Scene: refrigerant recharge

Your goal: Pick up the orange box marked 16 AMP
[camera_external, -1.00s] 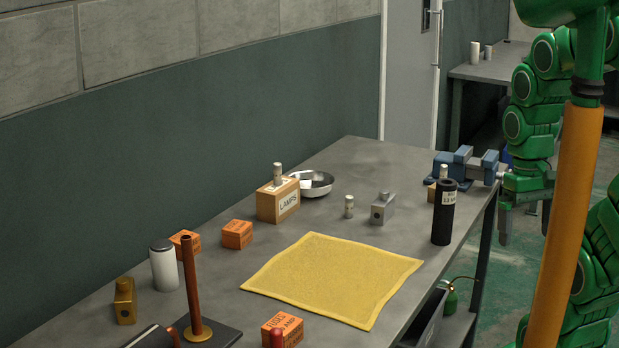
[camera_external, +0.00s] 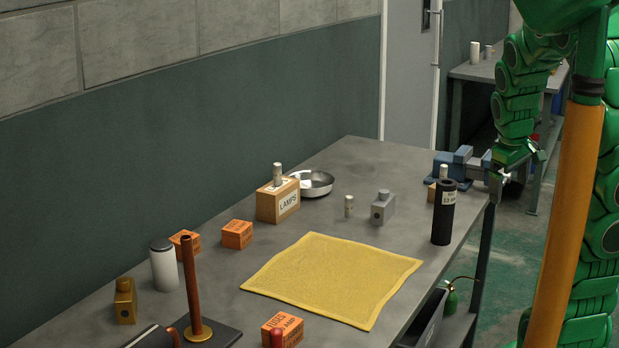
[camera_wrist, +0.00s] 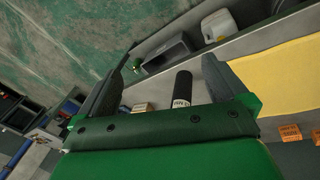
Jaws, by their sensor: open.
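Three orange boxes are on the workbench in the external view: one (camera_external: 237,234) left of the yellow cloth, one (camera_external: 184,243) behind the copper post, and one (camera_external: 283,330) at the front edge of the picture. The front box shows "FUSES" and "AMP"; I cannot read the ratings on any of them. Two orange boxes (camera_wrist: 290,132) also show at the right edge of the wrist view. My gripper (camera_external: 499,180) is at the bench's far right end by the blue vise, well away from the boxes. Its fingers (camera_wrist: 168,62) are apart and empty in the wrist view.
A black labelled cylinder (camera_external: 443,212) stands at the bench's right edge. The yellow cloth (camera_external: 333,278) lies flat mid-bench. A LAMPS box (camera_external: 278,201), a metal bowl (camera_external: 315,183), a white cylinder (camera_external: 164,265) and the copper post (camera_external: 191,285) stand around it.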

